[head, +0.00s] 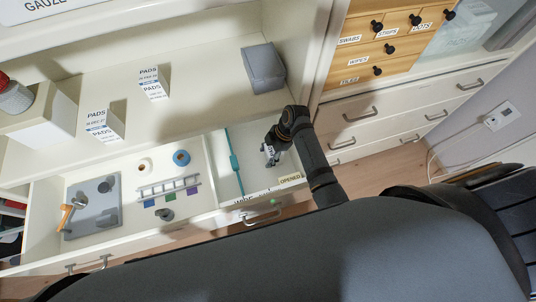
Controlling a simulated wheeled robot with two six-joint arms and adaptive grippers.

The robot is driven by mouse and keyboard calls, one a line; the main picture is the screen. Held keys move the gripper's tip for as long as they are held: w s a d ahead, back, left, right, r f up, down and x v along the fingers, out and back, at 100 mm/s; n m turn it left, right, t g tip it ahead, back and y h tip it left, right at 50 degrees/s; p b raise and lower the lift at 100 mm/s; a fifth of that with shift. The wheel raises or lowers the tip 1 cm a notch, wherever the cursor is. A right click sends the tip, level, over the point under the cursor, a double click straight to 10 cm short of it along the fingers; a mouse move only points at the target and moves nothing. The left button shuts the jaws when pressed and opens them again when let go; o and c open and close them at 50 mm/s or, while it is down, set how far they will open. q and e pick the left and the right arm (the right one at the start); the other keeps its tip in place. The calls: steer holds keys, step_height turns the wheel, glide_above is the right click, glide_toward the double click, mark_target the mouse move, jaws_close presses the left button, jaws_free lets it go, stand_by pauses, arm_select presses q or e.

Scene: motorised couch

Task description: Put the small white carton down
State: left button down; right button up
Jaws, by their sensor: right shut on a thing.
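My right gripper (272,153) reaches in from the right, over the right compartment of the open drawer (213,170). It is shut on a small white carton (268,150), of which only a little shows between the dark fingers. I cannot tell whether the carton touches the compartment floor. Two other small white cartons, marked PADS, stand on the counter behind: one further back (151,83) and one nearer on the left (98,125). My left gripper is not in view.
The right compartment has a teal strip (234,163) and an OPENED label (290,179). The left compartment holds a grey tray (92,207), a rack (168,189) and tape rolls (181,157). A grey box (264,68) stands on the counter. The dark couch (300,255) fills the foreground.

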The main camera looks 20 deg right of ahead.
steer(key=shift+f, duration=0.25)
steer(key=o, duration=1.2)
steer(key=shift+c, duration=0.2)
steer(key=shift+r, duration=0.15)
steer(key=p+v, duration=0.1)
steer(key=v, duration=1.1)
